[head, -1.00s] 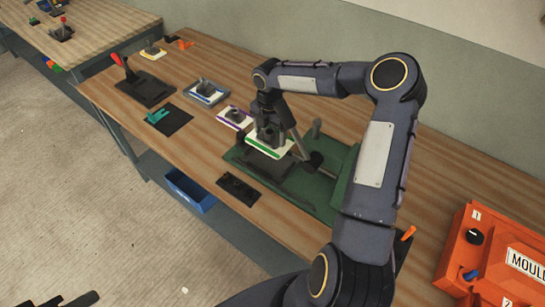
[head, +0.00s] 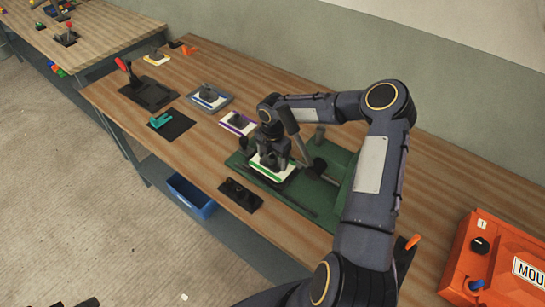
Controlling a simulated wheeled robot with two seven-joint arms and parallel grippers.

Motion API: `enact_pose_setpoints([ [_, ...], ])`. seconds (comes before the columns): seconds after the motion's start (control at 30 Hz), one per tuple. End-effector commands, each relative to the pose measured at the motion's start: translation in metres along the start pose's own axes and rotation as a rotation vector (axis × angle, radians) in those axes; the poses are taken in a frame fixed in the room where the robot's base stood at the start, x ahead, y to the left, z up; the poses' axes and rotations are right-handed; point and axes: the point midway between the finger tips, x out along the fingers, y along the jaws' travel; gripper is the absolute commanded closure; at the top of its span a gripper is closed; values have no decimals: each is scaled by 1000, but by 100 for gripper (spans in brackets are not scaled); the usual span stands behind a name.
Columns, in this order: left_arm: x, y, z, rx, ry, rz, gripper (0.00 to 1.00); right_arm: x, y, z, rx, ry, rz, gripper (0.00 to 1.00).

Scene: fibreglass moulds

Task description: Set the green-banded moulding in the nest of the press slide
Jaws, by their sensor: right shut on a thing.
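The green-banded moulding (head: 285,174) is a white block with a green stripe along its side and a dark upper part. My right gripper (head: 268,162) is shut on its dark upper part from above. The moulding is over the dark slide of the green press (head: 318,210), low and close to it. The nest is hidden under the moulding and gripper, so I cannot tell whether it is seated. A dark piece at the bottom left edge (head: 85,303) looks like part of my left gripper, mostly cut off.
A purple-banded moulding (head: 238,122) and a blue-banded one on a grey tray (head: 208,98) lie behind left. A dark fixture (head: 240,194) sits at the front edge. An orange control box (head: 500,262) stands at right. The press's upright parts are close by the gripper.

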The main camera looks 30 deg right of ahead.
Motion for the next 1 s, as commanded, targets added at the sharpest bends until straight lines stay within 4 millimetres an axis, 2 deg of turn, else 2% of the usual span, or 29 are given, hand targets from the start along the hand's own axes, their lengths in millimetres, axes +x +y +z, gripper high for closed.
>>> enact_pose_setpoints([
  [0.07,4,-2,2,0,0,0,64,4,0,0,0,-1,0,58],
  [0.1,2,-1,1,0,0,0,64,3,0,0,0,0,0,20],
  [0.23,2,-1,1,0,0,0,64,3,0,0,0,0,0,3],
  [0.5,2,-1,1,0,0,0,64,2,0,0,0,0,0,2],
  [0.67,-4,2,-2,0,0,0,64,-10,1,0,0,-2,2,2],
  [1.0,-7,3,-4,0,0,0,64,-80,1,1,0,-5,3,2],
])
